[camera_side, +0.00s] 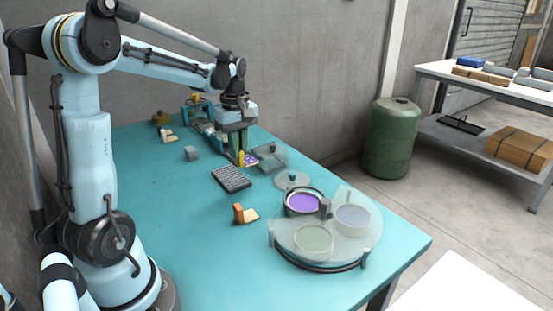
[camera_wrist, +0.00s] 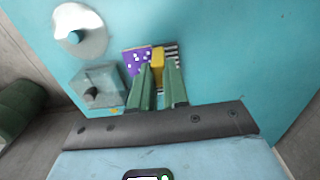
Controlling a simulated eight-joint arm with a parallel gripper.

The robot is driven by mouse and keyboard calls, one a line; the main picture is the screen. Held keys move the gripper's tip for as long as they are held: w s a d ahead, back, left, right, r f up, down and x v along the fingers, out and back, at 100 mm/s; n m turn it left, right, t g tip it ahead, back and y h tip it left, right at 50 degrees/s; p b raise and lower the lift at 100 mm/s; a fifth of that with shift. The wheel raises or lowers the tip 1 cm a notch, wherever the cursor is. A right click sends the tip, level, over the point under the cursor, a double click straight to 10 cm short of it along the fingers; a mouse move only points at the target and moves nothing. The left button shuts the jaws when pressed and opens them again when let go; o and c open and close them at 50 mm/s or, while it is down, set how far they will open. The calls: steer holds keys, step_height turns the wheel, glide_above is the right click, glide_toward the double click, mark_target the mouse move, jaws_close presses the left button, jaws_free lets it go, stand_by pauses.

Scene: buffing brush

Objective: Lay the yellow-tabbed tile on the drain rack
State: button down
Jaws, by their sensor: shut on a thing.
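My gripper (camera_wrist: 160,66), with two green fingers, is shut on the yellow tab (camera_wrist: 157,58) of a purple tile with white specks (camera_wrist: 137,61). In the side view my gripper (camera_side: 241,160) is low over the table, with the purple tile (camera_side: 251,159) just right of it. The drain rack (camera_side: 231,180), dark and ridged, lies on the table in front of my gripper. Its stripes (camera_wrist: 172,51) show beside the tab in the wrist view, and the tile covers part of it there. I cannot tell whether the tile touches the rack.
A clear box with a knob (camera_side: 272,155) and a round clear lid (camera_side: 292,181) lie to the right. An orange-tabbed piece (camera_side: 240,214) and a round stand with dishes (camera_side: 320,262) are nearer. The front left table is clear.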

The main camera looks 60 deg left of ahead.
steer(key=shift+s+a+f, duration=0.15)
steer(key=shift+a+f, duration=0.85)
steer(key=shift+f, duration=0.25)
steer(key=shift+s+a+f, duration=0.1)
steer(key=shift+a+f, duration=0.85)
steer(key=shift+f, duration=0.35)
steer(key=shift+s+a+f, duration=0.15)
steer(key=shift+a+f, duration=0.85)
steer(key=shift+f, duration=0.25)
steer(key=shift+f, duration=0.15)
steer(key=c, duration=1.1)
jaws_free()
step_height(320, 180, up, 12)
steer(key=s+d+f+m+t, duration=0.1)
steer(key=d+m+t, duration=0.1)
steer(key=d+m, duration=0.4)
steer(key=s+d+m+t, duration=0.1)
steer(key=d+m+t, duration=0.1)
steer(key=d+m, duration=0.4)
steer(key=s+d+f+m+t, duration=0.1)
steer(key=d+m, duration=0.5)
steer(key=d, duration=0.8)
steer(key=shift+s+d+f+t, duration=0.15)
steer(key=shift+s+t, duration=0.1)
steer(key=shift+t, duration=0.3)
steer(key=shift+s+d+f+t, duration=0.15)
steer(key=shift+s+t, duration=0.05)
steer(key=shift+t, duration=0.35)
